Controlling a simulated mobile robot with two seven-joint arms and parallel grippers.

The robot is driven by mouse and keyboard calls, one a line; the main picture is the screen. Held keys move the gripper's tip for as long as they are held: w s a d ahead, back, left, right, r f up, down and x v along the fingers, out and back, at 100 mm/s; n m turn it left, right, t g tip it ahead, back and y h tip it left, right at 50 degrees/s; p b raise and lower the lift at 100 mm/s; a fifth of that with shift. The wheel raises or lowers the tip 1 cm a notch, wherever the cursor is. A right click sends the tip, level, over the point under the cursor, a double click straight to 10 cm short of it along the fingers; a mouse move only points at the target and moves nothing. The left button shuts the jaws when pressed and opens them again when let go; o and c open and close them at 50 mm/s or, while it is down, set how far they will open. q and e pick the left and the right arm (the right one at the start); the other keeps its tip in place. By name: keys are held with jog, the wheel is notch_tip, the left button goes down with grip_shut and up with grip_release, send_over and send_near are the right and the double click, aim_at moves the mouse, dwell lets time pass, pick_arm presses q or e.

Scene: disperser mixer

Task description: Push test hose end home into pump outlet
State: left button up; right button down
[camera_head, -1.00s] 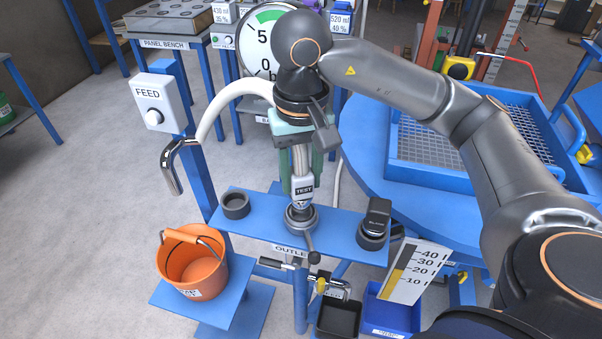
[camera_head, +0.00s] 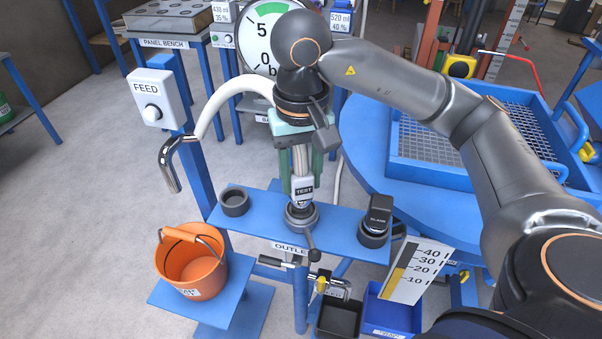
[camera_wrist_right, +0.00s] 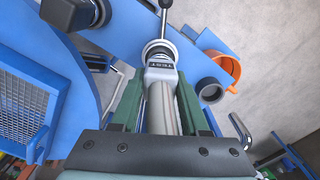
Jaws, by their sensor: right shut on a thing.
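The test hose end (camera_head: 303,188) has a white collar marked TEST and a ribbed grey body. It points down at the pump outlet (camera_head: 301,216), a grey round socket on the blue shelf marked OUTLET. In the head view its tip meets the top of the outlet; how deep it sits I cannot tell. The hose end also shows in the right wrist view (camera_wrist_right: 161,72), in line with the outlet (camera_wrist_right: 157,48). My right gripper (camera_head: 303,175) has its green fingers shut around the hose body from above. My left gripper is not in view.
An empty grey ring holder (camera_head: 235,202) and a black BLANK plug (camera_head: 378,214) in its holder flank the outlet. A lever (camera_head: 311,243) sticks out in front. An orange bucket (camera_head: 190,262) stands lower left. A pressure gauge (camera_head: 268,42) is behind my wrist.

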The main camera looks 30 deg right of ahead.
aim_at(301, 190)
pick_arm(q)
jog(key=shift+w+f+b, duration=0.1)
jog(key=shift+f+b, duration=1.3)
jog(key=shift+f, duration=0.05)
pick_arm(e)
jog(key=shift+f, duration=1.55)
jog(key=shift+c, duration=1.6)
grip_release()
notch_tip(301, 190, up, 11)
jog(key=p, duration=0.4)
jog(key=shift+r, duration=0.2)
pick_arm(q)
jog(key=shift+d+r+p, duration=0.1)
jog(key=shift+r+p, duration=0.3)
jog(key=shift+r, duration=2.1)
pick_arm(e)
jog(key=shift+r, duration=0.6)
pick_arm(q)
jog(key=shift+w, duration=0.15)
